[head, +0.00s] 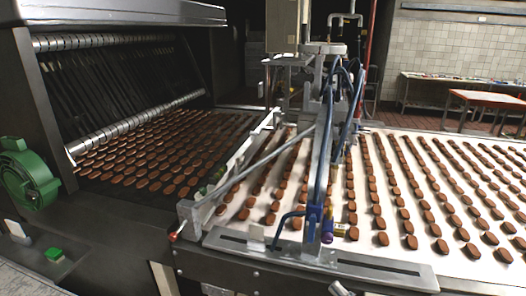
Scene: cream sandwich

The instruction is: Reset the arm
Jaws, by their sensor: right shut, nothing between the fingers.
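A small pale piece at the bottom edge of the head view, right of centre, is the tip of my right gripper (340,289). It is shut and empty, in front of the conveyor machine's lower metal edge. Most of it and its arm are cut off by the frame. My left gripper cannot be made out in the view.
A white conveyor belt (378,157) with rows of brown biscuits fills the right. A metal frame with blue hoses (323,160) stands over it. A dark machine with rollers (118,132) and a green motor (27,175) are at left. A red-topped table (487,98) stands behind.

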